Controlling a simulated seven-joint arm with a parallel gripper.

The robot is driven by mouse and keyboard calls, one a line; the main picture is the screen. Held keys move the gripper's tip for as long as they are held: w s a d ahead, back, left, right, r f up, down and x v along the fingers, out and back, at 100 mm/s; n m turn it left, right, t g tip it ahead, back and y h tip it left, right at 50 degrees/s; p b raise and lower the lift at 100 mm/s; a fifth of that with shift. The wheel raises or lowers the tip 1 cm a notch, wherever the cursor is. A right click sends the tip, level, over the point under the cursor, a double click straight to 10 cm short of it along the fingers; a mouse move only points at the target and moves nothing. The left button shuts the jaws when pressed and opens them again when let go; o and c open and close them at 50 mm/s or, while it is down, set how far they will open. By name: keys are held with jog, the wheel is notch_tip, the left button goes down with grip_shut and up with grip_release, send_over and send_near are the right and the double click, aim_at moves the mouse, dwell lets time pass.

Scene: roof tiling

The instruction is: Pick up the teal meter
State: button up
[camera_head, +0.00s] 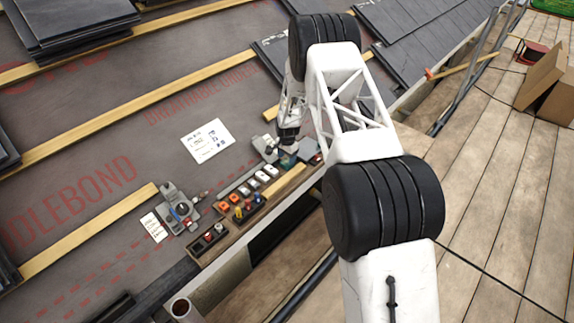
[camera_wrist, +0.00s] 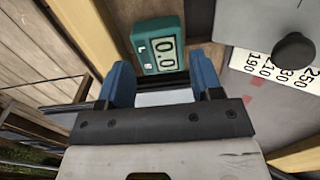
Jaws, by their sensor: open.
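The teal meter (camera_wrist: 143,32) shows in the wrist view at the top middle, with a pale display that reads 0.0. My gripper (camera_wrist: 161,68) is open, its two blue fingers on either side of the meter's near end in the picture. I cannot tell whether the fingers reach down to its depth or touch it. In the head view, a small teal patch (camera_head: 287,161) that looks like the meter shows just below my gripper (camera_head: 288,143), partly hidden by it.
A grey device with a black knob and a number scale (camera_wrist: 275,50) stands right of the meter. A wooden tray (camera_head: 210,254) with small coloured items lies left of my gripper. A printed sheet (camera_head: 207,141) lies on the roof membrane. Wooden battens (camera_head: 145,103) cross the roof.

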aim_at(287, 161)
jog(key=shift+f, duration=1.9)
jog(key=c, duration=0.6)
jog(key=shift+r, duration=0.1)
jog(key=shift+r, duration=1)
jog(key=shift+s+r, duration=0.35)
jog(key=shift+r, duration=0.4)
jog(key=s, duration=0.5)
jog(key=s+d+r, duration=0.1)
jog(key=s, duration=0.4)
jog(key=s+d, duration=0.1)
jog(key=s, duration=0.4)
jog(key=shift+r, duration=0.15)
